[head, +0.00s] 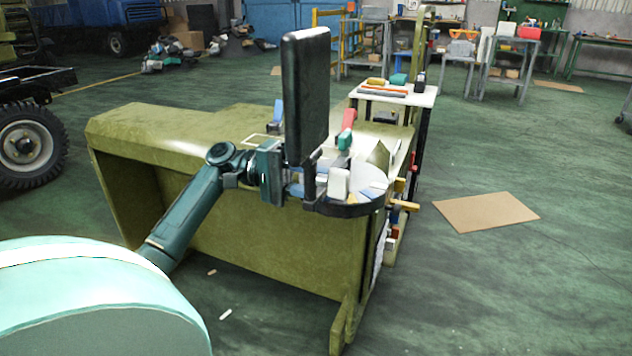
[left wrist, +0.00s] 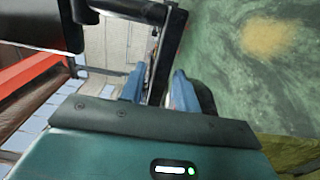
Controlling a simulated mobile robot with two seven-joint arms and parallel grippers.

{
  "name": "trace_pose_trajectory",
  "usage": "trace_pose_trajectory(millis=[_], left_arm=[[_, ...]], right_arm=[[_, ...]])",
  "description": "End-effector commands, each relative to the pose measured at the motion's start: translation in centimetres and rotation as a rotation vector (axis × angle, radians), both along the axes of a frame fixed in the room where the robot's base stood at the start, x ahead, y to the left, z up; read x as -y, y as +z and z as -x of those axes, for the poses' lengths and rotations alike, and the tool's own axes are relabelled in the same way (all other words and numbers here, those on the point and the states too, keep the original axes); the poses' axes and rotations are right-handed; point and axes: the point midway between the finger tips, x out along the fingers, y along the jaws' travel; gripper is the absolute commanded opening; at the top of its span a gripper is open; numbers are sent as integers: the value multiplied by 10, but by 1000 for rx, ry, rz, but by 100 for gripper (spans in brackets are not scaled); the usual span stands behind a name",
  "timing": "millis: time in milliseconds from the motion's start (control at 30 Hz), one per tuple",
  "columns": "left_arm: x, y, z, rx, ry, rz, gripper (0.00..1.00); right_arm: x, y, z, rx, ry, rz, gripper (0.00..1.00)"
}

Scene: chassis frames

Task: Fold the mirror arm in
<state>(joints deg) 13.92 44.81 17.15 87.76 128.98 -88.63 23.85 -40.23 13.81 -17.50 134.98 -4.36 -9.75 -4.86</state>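The mirror head (head: 305,95), a tall dark rectangular panel, stands upright above the near end of the olive chassis cab (head: 190,135). In the left wrist view its dark housing (left wrist: 35,25) fills the top left corner, with a thin black tube (left wrist: 125,8) leading right from it. My left gripper (left wrist: 157,85) has its two blue fingers on either side of a black bar (left wrist: 165,45), which looks like part of the mirror arm. Whether the fingers press on it is unclear. In the head view my left gripper (head: 278,170) is just below the mirror head. My right gripper is out of view.
A round tray (head: 350,209) with several small parts is right of the gripper, close to it. A small white-topped table (head: 420,97) with parts stands behind. A cardboard sheet (head: 487,212) lies on the floor at right. The green floor around it is largely clear.

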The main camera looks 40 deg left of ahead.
Motion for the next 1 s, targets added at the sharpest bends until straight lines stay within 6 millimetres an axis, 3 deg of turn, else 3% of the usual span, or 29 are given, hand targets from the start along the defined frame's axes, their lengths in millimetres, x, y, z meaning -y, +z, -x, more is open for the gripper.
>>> trace_pose_trajectory(millis=[300,433,800,1000], left_arm=[[0,0,0,0,-1,0,38],[-10,0,2,-1,2,-1,38],[-85,1,24,0,4,0,38],[-115,1,33,0,2,0,38]], right_arm=[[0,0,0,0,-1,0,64],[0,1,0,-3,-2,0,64],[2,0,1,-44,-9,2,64],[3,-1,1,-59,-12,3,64]])
